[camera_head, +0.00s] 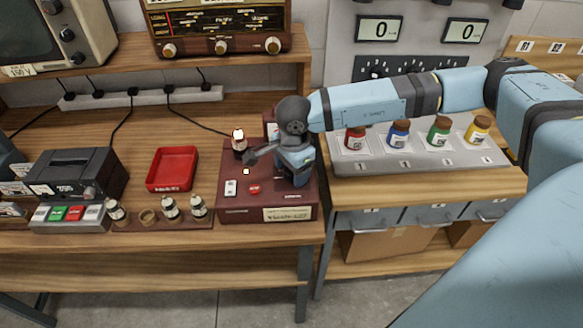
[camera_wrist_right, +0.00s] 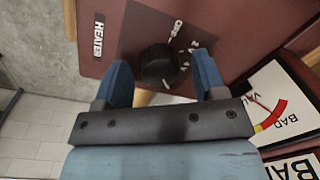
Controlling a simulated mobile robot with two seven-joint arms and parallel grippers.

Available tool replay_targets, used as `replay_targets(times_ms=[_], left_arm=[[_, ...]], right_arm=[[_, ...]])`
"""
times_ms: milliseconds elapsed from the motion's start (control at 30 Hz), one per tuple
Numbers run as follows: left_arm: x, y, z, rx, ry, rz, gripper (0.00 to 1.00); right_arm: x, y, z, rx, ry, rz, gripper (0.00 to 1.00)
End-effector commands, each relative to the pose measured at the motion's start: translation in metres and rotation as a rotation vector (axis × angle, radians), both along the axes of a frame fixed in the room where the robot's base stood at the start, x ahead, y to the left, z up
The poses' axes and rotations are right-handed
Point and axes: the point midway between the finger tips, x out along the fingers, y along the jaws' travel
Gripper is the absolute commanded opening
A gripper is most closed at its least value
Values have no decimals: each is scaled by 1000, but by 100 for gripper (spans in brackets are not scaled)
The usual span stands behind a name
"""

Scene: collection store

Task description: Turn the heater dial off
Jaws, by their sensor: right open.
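The heater dial (camera_wrist_right: 158,67) is a round black knob on a maroon panel. A white HEATER label (camera_wrist_right: 98,36) is to its left, and OFF and several numbers are printed around it. Which mark the knob points to is not clear. My right gripper (camera_wrist_right: 161,62) is open, with one blue finger on each side of the knob; contact is not clear. In the head view, my right gripper (camera_head: 294,176) is over the right part of the maroon tester box (camera_head: 232,208) and hides the dial. My left gripper is not in view.
A meter with BAD marks (camera_wrist_right: 280,105) is beside the dial. A small bottle-shaped part with a glowing top (camera_head: 239,142) stands on the box. Left are a red tray (camera_head: 172,168) and several small bottles. Right, several coloured jars stand on a grey panel (camera_head: 350,167).

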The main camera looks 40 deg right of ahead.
Motion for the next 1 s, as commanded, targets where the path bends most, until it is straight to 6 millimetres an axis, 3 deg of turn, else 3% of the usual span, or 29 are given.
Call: replay_targets(times_ms=[233, 467, 767, 1000], left_arm=[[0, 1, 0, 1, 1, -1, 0], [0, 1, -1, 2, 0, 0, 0], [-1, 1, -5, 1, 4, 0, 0], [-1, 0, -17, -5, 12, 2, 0]], right_arm=[[0, 0, -1, 0, 0, 0, 64], [0, 0, -1, 0, 0, 0, 15], [0, 0, -2, -1, 1, 27, 15], [0, 0, -5, 1, 0, 145, 15]])
